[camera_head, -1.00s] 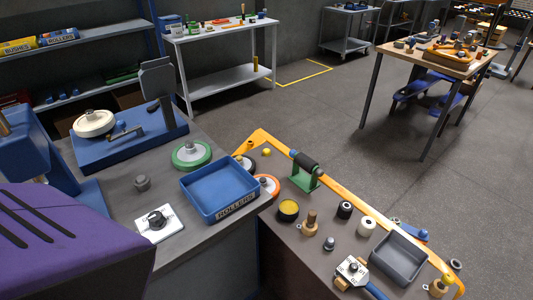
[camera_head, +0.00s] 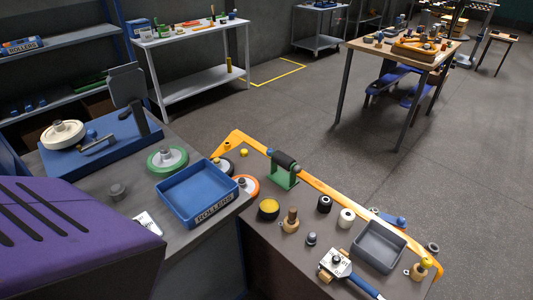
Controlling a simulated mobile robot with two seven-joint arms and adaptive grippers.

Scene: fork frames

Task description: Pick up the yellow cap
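Several yellow pieces show in the head view, and I cannot tell for sure which one is the cap. A small round yellow piece (camera_head: 244,153) lies on the grey workbench, near the corner of the orange rail. A dark cup with a yellow top (camera_head: 268,207) stands in front of the green stand. A small yellow knob-like piece (camera_head: 427,262) sits on a wooden-coloured part near the bench's right end. Neither of my grippers is in view.
A blue tray marked ROLLERS (camera_head: 196,193), a green stand with a black roller (camera_head: 284,170) and a grey tray (camera_head: 378,247) stand on the bench. The orange rail (camera_head: 335,193) borders its far edge. A purple slotted surface covers the lower left. Open floor lies beyond.

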